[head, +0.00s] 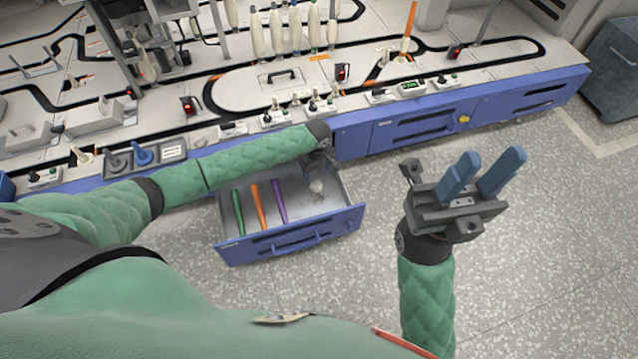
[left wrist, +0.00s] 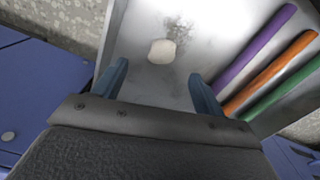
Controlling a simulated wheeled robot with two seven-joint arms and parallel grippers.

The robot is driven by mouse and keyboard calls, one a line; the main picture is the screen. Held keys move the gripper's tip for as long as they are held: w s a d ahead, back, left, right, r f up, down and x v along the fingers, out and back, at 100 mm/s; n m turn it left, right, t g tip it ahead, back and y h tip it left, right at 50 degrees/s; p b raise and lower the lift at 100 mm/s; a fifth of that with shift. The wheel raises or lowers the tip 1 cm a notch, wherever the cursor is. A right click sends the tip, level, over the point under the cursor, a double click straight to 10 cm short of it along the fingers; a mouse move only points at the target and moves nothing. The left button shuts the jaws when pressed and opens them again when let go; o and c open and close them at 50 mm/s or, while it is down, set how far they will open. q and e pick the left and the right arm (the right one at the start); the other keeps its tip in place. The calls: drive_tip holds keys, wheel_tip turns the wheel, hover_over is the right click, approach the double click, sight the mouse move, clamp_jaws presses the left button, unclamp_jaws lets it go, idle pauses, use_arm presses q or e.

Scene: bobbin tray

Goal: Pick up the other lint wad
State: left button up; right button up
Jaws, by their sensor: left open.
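A small off-white wad (head: 316,186), likely lint, lies on the floor of the open drawer (head: 340,217), toward its right side. The same wad shows in the left wrist view (left wrist: 161,51), with a dark grey smudge just beyond it on the drawer floor. My left gripper (left wrist: 160,84) is open and empty, with the wad ahead of its fingers, roughly centred between them and apart from them. In the head view my left gripper (head: 320,166) is over the drawer's back right part, its fingers mostly hidden. My right gripper (head: 491,160) is open and empty over the floor at right.
A green rod (head: 238,213), an orange rod (head: 258,206) and a purple rod (head: 279,201) lie in the drawer, left of the wad. The blue-fronted machine bench (head: 420,130) stands behind, with controls along its edge. The speckled floor to the right is clear.

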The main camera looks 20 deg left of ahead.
sight(317, 183)
use_arm(q)
drive_tip(key=shift+f+n, duration=0.1)
drive_tip(key=shift+n, duration=0.4)
drive_tip(key=shift+f+b, duration=0.6)
drive_tip(key=shift+f, duration=0.8)
wheel_tip(317, 183, down, 5)
drive_tip(key=b, duration=0.2)
drive_tip(key=shift+a+b, duration=0.15)
drive_tip(key=shift+b, duration=0.15)
drive_tip(key=c, duration=1)
